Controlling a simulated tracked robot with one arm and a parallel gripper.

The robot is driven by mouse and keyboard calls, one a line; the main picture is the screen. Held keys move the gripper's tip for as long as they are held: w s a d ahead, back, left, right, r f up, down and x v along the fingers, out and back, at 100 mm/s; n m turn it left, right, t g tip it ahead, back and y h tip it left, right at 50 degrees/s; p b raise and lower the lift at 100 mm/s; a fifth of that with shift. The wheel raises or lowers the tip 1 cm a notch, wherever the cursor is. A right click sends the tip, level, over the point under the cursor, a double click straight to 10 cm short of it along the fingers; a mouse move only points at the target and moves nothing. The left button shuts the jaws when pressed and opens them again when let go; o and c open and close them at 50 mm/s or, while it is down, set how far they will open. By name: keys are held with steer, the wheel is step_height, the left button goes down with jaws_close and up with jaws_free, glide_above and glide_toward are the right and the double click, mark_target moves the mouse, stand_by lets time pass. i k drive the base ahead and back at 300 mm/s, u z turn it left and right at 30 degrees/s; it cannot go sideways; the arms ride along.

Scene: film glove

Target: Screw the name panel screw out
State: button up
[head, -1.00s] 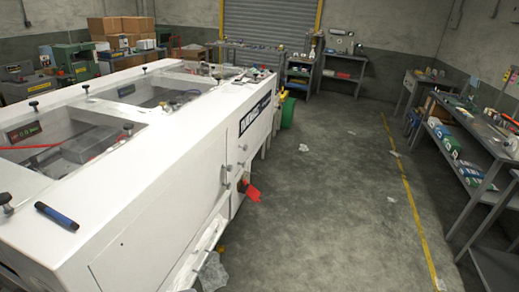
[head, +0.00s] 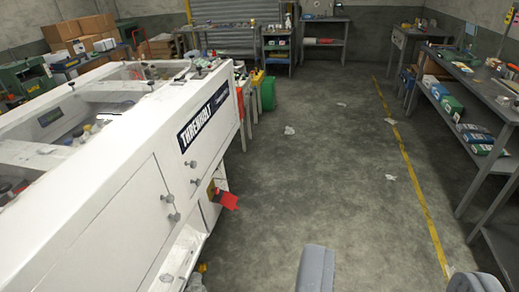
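The name panel (head: 204,116) is a dark plate with white lettering on the side of the long white machine (head: 135,185). Its screws are too small to make out. Two grey rounded parts at the bottom edge look like the fingers of my gripper (head: 396,284). The gripper is to the right of the machine and well short of the name panel, touching nothing.
Round knobs (head: 169,198) stick out of the machine's side. A red piece (head: 229,201) juts out low. A green bin (head: 267,94) stands past the machine. Grey shelves (head: 490,110) line the right. The floor (head: 320,180) between is mostly clear, with scraps.

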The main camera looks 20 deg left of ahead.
mark_target(193, 164)
steer(key=z, duration=0.25)
steer(key=i, duration=1.3)
steer(key=u, duration=0.45)
steer(key=i, duration=1.4)
steer(key=u, duration=0.65)
